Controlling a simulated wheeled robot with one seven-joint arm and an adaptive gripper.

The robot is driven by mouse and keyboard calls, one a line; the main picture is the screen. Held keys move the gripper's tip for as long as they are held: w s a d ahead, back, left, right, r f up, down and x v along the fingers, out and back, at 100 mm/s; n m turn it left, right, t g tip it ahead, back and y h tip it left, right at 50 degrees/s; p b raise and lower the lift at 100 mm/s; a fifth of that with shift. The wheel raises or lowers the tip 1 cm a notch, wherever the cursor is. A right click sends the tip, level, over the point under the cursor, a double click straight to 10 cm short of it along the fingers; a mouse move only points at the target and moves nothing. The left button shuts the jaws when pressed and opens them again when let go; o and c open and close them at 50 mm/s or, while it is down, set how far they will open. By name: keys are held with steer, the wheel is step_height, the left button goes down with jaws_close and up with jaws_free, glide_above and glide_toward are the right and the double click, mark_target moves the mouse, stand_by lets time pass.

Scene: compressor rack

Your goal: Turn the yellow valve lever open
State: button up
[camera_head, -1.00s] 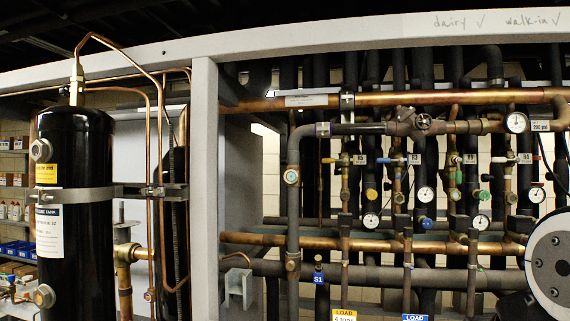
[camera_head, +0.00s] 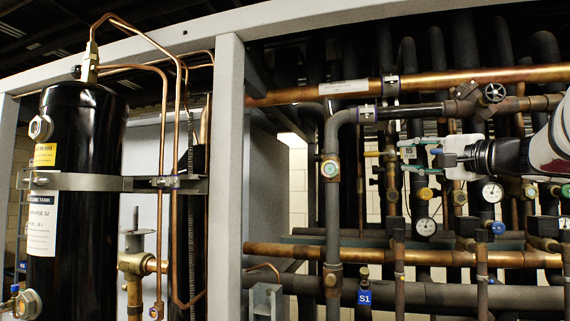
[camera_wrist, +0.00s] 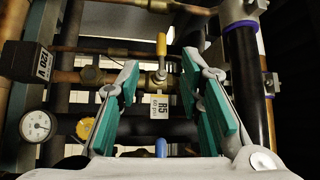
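The yellow valve lever (camera_wrist: 161,45) shows in the wrist view at upper middle, on a brass valve (camera_wrist: 160,78) with a white R5 tag (camera_wrist: 159,106) below it. In the head view the lever (camera_head: 372,154) is a small yellow bar lying sideways, just left of my fingertips. My gripper (camera_wrist: 161,62) is open, with green-padded fingers either side of the valve and tag in the wrist view. Nothing is between the pads. I see no contact with the lever. In the head view my gripper (camera_head: 405,156) reaches in from the right; it hides part of the valve.
A thick dark pipe (camera_wrist: 246,75) runs close right of my fingers in the wrist view. A gauge (camera_wrist: 35,126) and yellow cap (camera_wrist: 86,128) sit left. In the head view a grey post (camera_head: 229,170) and black tank (camera_head: 80,190) stand left; copper pipes (camera_head: 330,92) cross above.

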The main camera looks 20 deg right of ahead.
mark_target(371, 155)
steer(key=p+x, duration=0.3)
steer(key=x, duration=1)
steer(key=shift+w+a+r, duration=0.15)
steer(key=shift+w, duration=0.2)
jaws_close()
